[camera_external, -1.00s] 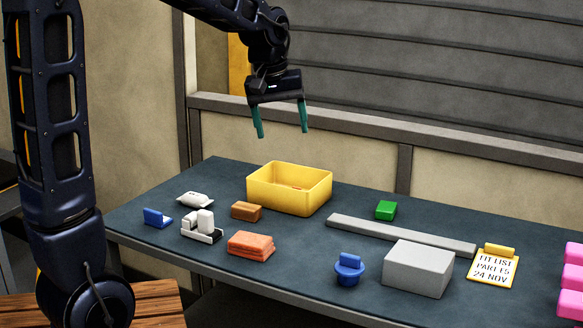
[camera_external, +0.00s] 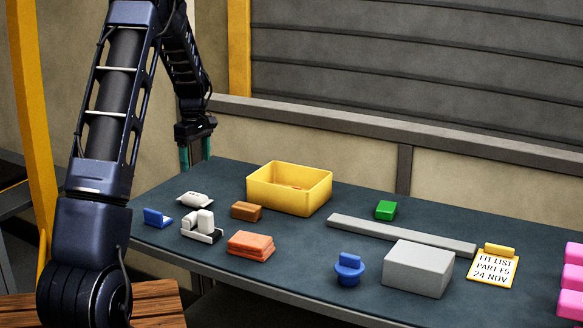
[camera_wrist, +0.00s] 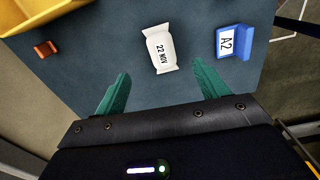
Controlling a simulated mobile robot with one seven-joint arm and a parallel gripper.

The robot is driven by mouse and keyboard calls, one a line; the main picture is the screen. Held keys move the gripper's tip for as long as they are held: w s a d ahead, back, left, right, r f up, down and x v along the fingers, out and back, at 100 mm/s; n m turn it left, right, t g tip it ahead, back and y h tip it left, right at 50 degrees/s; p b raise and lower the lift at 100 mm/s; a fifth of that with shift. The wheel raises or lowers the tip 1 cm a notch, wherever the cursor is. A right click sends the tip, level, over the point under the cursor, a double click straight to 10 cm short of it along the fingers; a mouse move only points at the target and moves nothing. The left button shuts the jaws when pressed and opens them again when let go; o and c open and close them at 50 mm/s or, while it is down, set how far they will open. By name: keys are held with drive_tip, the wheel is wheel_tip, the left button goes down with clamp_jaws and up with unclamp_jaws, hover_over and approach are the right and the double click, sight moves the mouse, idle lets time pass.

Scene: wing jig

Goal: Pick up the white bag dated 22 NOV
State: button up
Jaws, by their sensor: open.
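The white bag (camera_wrist: 160,49) shows the print "22 NOV" in the wrist view, where it lies flat on the dark table, ahead of my fingertips and between their lines. In the external view the white bag (camera_external: 195,199) lies near the table's left end. My gripper (camera_wrist: 160,78) is open and empty, with green fingers spread apart. In the external view my gripper (camera_external: 195,153) is above the table's back left edge, behind and above the bag, not touching it. Part of my fingers is hard to make out there.
A blue A2 marker (camera_wrist: 234,42) stands right of the bag in the wrist view. A white block holder (camera_external: 201,227), brown block (camera_external: 246,211), orange stack (camera_external: 250,246) and yellow bin (camera_external: 313,195) are nearby.

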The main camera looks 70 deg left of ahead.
drive_tip(key=s+a+f, duration=0.2)
hover_over(192, 195)
drive_tip(key=shift+n, duration=0.3)
drive_tip(key=f, duration=0.5)
drive_tip(key=shift+s, duration=0.35)
drive_tip(key=shift+w+d+f, duration=0.1)
drive_tip(key=shift+w+f, duration=0.05)
drive_tip(key=shift+f, duration=1.2)
drive_tip(key=shift+w+f, duration=0.15)
drive_tip(key=shift+f, duration=1.15)
drive_tip(key=c, duration=1.1)
